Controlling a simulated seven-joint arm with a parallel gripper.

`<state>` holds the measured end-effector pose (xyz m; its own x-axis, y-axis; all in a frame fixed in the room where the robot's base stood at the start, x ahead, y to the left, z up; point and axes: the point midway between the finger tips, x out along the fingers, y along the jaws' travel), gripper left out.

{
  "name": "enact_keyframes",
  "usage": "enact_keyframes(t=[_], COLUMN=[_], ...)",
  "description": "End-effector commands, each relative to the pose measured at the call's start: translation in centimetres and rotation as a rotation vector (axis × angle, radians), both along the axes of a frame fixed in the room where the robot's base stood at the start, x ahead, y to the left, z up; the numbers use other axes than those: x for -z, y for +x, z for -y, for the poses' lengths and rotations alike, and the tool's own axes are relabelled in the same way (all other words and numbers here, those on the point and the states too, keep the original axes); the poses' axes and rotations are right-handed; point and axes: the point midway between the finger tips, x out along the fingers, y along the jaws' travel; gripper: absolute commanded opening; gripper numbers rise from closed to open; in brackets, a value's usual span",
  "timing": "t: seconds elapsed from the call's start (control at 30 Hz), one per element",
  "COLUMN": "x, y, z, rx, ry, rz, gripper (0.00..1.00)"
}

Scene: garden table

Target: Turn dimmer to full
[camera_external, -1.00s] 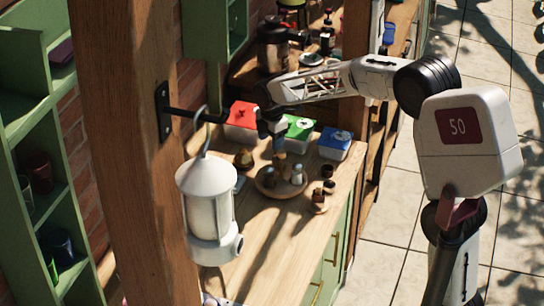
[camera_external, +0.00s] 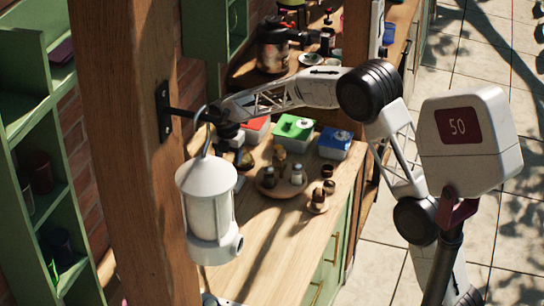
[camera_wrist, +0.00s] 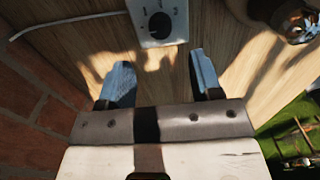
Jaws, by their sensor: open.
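The dimmer is a white plate (camera_wrist: 157,8) with a round black knob (camera_wrist: 160,25) and small dark markings, at the top middle of the wrist view. It lies on the wooden counter; its far edge is cut off by the picture. My gripper (camera_wrist: 162,82) is open and empty, with its two blue-grey fingers spread wide. The knob lies ahead of the gap between the fingers, apart from them. In the external view my wrist is above the counter's back left, behind the hanging lantern (camera_external: 207,205); the fingertips cannot be made out there.
A brick wall (camera_wrist: 35,115) is close at the left in the wrist view. A thin pale cable (camera_wrist: 65,20) runs to the left of the dimmer. Red (camera_external: 256,130), green (camera_external: 290,130) and blue (camera_external: 335,143) boxes and a wooden tray (camera_external: 270,191) stand right of my wrist.

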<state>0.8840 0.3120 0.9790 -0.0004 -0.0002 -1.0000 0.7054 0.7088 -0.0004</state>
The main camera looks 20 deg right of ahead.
Motion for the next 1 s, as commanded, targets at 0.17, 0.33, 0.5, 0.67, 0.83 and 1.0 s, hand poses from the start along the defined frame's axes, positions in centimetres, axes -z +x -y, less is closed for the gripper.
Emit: enact_keyframes(t=[0.17, 0.33, 0.5, 0.67, 0.83, 1.0], x=[0.0, 0.3, 1.4, 3.1, 5.3, 6.8], y=[0.0, 0.0, 0.0, -0.1, -0.1, 0.0], z=[0.0, 0.0, 0.0, 0.0, 0.1, 0.0], rx=[0.001, 0.002, 0.002, 0.002, 0.002, 0.002], ry=[0.000, 0.000, 0.000, -0.001, -0.001, -0.001], rz=[0.000, 0.000, 0.000, -0.001, -0.002, -0.001], gripper=[0.59, 0.59, 0.59, 0.59, 0.59, 0.59])
